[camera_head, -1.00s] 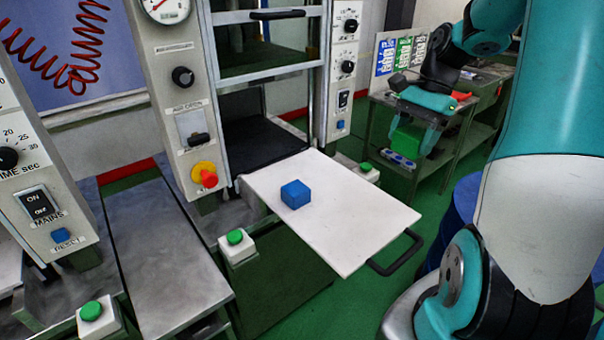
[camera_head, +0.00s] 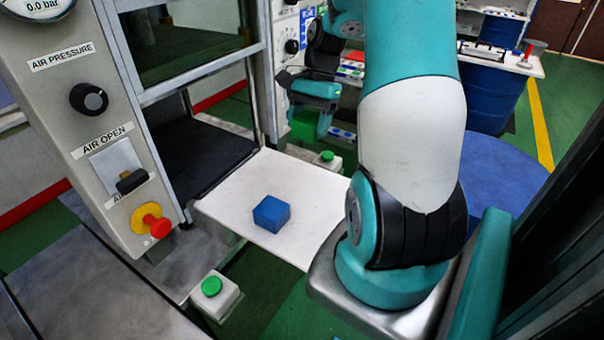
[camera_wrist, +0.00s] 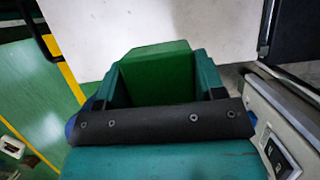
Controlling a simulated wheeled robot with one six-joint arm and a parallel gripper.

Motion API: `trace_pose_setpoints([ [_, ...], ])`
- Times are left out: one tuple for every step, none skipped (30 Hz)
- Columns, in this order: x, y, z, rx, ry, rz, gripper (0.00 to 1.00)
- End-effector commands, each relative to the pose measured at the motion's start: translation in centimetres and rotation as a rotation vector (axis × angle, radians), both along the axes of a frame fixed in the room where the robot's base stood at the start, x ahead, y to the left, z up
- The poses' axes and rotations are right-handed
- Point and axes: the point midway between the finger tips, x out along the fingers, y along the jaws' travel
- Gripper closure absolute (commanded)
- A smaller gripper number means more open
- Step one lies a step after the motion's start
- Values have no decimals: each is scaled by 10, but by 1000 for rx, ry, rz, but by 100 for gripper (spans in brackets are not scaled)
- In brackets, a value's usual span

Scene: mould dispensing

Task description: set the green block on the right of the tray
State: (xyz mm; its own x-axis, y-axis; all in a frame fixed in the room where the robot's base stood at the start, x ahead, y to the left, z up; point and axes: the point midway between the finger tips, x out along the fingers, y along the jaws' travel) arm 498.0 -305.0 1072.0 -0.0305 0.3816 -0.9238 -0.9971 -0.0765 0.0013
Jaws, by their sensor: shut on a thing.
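The green block (camera_head: 303,126) is held in my gripper (camera_head: 312,118), beyond the tray's far right side in the head view. In the wrist view the green block (camera_wrist: 157,72) sits between the two fingers (camera_wrist: 160,85), with part of the white tray (camera_wrist: 200,22) behind it. My gripper is shut on the block. The flat white tray (camera_head: 240,205) sticks out from the press, and a blue block (camera_head: 271,213) rests on it. My arm hides the tray's right end in the head view.
The press panel with a red knob (camera_head: 152,221) stands left of the tray. Green push buttons (camera_head: 211,286) stand beside the tray, one (camera_head: 327,156) on its far side. A blue drum (camera_head: 490,105) stands at the back right. Bare tray surface surrounds the blue block.

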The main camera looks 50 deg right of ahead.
Motion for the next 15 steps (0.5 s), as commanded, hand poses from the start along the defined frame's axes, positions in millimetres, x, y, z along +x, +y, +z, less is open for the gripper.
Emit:
trace_pose_setpoints([
  [0, 1, -13, 6, 3, 1, 86],
  [0, 2, -21, 6, 4, 2, 86],
  [0, 1, -31, 5, 4, 2, 86],
  [0, 1, -39, 5, 2, 3, 86],
  [0, 2, -47, 5, 3, 3, 86],
  [0, 2, -56, 4, 4, 2, 86],
  [0, 2, -63, 5, 3, 3, 86],
  [0, 2, -69, 4, 2, 4, 86],
  [0, 2, -76, 4, 2, 4, 86],
  [0, 2, -81, 3, 2, 4, 86],
  [1, 2, -85, 3, 2, 4, 86],
  [1, 1, -90, 2, 0, 3, 86],
  [1, 1, -92, 1, -1, 4, 86],
  [1, 1, -94, 1, -1, 4, 86],
  [1, 1, -96, 0, -1, 4, 86],
])
